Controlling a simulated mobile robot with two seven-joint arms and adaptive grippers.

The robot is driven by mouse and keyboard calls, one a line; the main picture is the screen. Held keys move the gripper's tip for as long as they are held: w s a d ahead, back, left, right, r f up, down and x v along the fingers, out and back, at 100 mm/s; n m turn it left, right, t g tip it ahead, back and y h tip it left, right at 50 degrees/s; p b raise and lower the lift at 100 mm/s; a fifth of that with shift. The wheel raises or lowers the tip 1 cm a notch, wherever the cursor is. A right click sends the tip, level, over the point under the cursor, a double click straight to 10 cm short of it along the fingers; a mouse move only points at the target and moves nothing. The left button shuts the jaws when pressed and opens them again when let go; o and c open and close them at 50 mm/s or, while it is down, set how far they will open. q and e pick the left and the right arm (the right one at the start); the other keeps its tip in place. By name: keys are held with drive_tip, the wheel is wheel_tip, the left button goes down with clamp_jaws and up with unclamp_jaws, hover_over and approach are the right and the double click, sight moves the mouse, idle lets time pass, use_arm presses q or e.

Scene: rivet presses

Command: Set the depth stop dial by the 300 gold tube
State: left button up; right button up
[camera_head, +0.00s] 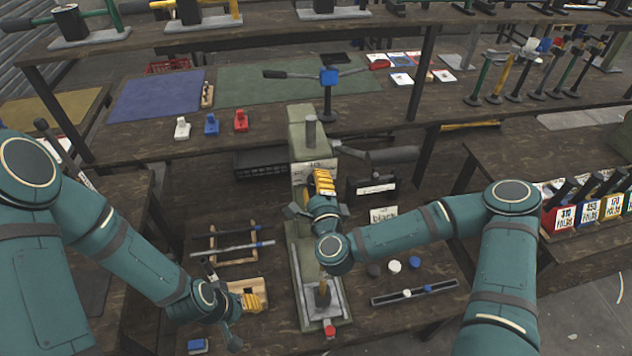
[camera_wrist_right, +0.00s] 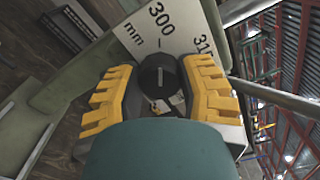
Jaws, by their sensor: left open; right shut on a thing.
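The black depth stop dial (camera_wrist_right: 157,74) shows in the right wrist view between yellow finger pads. My right gripper (camera_wrist_right: 163,92) is shut on it. The white scale plate (camera_wrist_right: 158,32) behind it reads "300 mm", with a partly cut-off "31" number to the right. A pale line on the dial face points up toward the 300 tick. In the head view my right gripper (camera_head: 322,185) is at the green press (camera_head: 302,130), hiding the dial. My left gripper (camera_head: 251,301) is open, low by a wooden block (camera_head: 240,287). I cannot make out a gold tube.
A small rack with rods (camera_head: 236,246) stands left of the press. Labelled boxes (camera_head: 588,211) stand at far right.

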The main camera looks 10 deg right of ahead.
drive_tip(key=shift+r, duration=0.1)
idle(0.4)
drive_tip(key=o, duration=1.2)
drive_tip(key=shift+w, duration=0.1)
drive_tip(key=s, duration=0.7)
drive_tip(key=shift+s, duration=0.3)
